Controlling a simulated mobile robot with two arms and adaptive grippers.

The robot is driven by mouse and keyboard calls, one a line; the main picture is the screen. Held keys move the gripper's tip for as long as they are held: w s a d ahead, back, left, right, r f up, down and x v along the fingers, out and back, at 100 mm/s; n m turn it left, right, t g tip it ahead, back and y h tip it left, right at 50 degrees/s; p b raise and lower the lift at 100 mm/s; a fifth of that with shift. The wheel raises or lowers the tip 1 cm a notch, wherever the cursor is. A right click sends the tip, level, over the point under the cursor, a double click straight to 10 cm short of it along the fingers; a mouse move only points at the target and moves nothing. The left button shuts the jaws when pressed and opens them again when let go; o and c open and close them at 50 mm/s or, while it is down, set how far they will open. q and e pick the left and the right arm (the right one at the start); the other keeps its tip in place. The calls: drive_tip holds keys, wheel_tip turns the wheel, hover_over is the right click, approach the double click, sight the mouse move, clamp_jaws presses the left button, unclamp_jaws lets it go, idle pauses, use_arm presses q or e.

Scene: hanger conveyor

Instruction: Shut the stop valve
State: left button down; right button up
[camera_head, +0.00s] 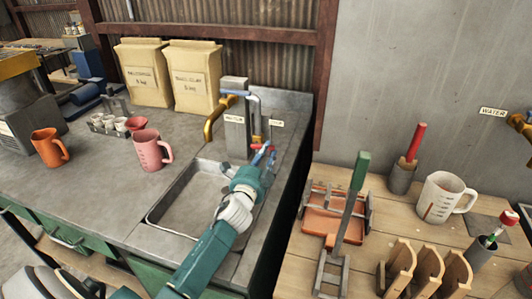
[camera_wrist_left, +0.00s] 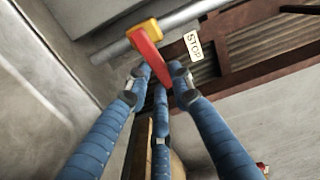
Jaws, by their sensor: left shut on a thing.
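The stop valve has a red lever (camera_wrist_left: 150,50) with a yellow end, beside a grey pipe (camera_wrist_left: 185,16) and a STOP tag (camera_wrist_left: 193,45) in the left wrist view. My left gripper (camera_wrist_left: 158,84) has its blue fingers around the lever's near end and is shut on it. In the head view my left gripper (camera_head: 264,155) is at the back right corner of the sink, below the tag (camera_head: 277,123). A little red of the lever (camera_head: 258,158) shows there among the fingers. The lever's exact angle is hard to tell. My right gripper is not in view.
The sink (camera_head: 172,205) lies under my left arm, with a brass tap (camera_head: 210,122) behind it. A pink jug (camera_head: 150,150) and an orange mug (camera_head: 49,147) stand left. A wooden table (camera_head: 290,245) with a white jug (camera_head: 441,198) and several tools is on the right.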

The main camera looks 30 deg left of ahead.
use_arm(q)
drive_tip(key=shift+f+m, duration=0.2)
drive_tip(key=shift+m, duration=0.2)
drive_tip(key=c, duration=1.5)
unclamp_jaws()
drive_tip(key=v, duration=1.2)
drive_tip(key=shift+d+r, duration=0.1)
